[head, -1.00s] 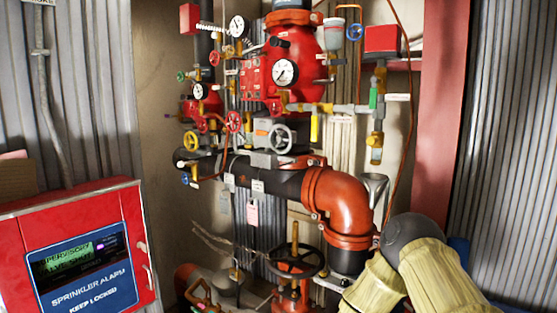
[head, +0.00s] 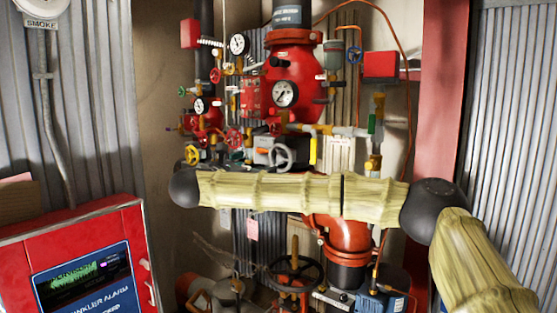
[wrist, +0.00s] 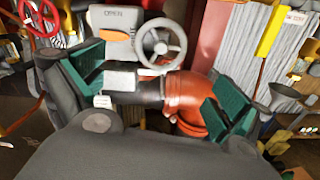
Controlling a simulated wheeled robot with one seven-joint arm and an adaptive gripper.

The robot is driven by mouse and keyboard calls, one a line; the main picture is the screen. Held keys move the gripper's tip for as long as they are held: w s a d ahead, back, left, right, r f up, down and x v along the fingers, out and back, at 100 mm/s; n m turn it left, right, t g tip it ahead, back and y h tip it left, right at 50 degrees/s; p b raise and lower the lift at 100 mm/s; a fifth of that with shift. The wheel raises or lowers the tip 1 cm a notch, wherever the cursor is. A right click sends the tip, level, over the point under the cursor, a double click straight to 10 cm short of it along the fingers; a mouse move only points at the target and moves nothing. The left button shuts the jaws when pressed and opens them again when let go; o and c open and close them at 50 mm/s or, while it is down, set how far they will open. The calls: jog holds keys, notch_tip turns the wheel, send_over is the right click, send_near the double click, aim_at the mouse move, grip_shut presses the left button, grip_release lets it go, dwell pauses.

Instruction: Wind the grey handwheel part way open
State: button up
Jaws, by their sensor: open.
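The grey handwheel (head: 282,157) is a pale spoked ring on a grey housing in the middle of the pipework in the head view. My arm crosses just below it and covers part of the pipe there. In the wrist view the handwheel (wrist: 161,46) stands upright beyond the fingers, beside a grey box marked OPEN (wrist: 117,22). My gripper (wrist: 158,75) is open, with its green-padded fingers wide apart. The handwheel lies beyond the gap between them and nothing is held. The gripper is not distinguishable in the head view.
A black handwheel (head: 295,272) stands low in front, and a red handwheel (wrist: 38,15) is left of the grey one. An orange elbow pipe (wrist: 188,98) lies beyond the finger gap. A red alarm cabinet (head: 130,217) stands at the left. Gauges and small valves crowd above.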

aim_at(279, 159)
jog(key=p+x, duration=0.2)
jog(key=x, duration=0.2)
jog(key=p+x, duration=0.3)
jog(key=x, duration=0.2)
jog(key=shift+w+d+r+p, duration=0.1)
jog(key=shift+d+r+p, duration=0.05)
jog(key=shift+r+p, duration=0.15)
jog(key=shift+w+d+f+p, duration=0.2)
jog(key=shift+w+d+p, duration=0.2)
jog(key=shift+w, duration=0.2)
jog(key=c, duration=1)
